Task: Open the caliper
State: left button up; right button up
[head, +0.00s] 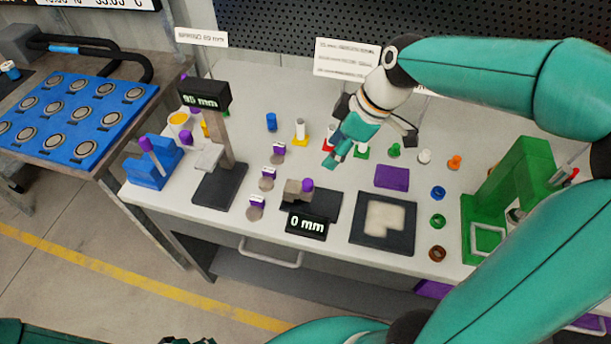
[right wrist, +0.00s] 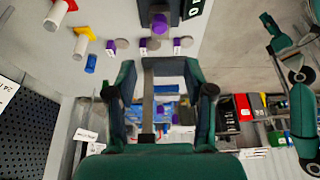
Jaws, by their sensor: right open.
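The caliper (head: 318,203) is a dark base on the table with a small grey block, a purple knob (head: 307,185) and a black display (head: 306,225) reading 0 mm. Its knob and display also show at the top of the right wrist view (right wrist: 160,22). My right gripper (head: 333,158) is open and empty, above and behind the caliper, apart from it. In the right wrist view its two fingers (right wrist: 164,68) are spread. Only a dark sliver, perhaps my left gripper (head: 190,341), shows at the bottom edge of the head view.
A taller gauge (head: 220,185) reading about 95 mm stands left of the caliper. Small discs with purple tags (head: 267,183) lie between them. A dark tray (head: 383,237), a purple block (head: 392,177), coloured rings (head: 438,222) and a green press (head: 510,190) stand to the right. Coloured pegs line the back.

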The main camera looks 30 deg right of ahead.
aim_at(308, 181)
jog(key=p+x, duration=0.1)
jog(key=x, duration=1.3)
jog(key=shift+f, duration=0.35)
jog(key=shift+c, duration=0.4)
grip_shut()
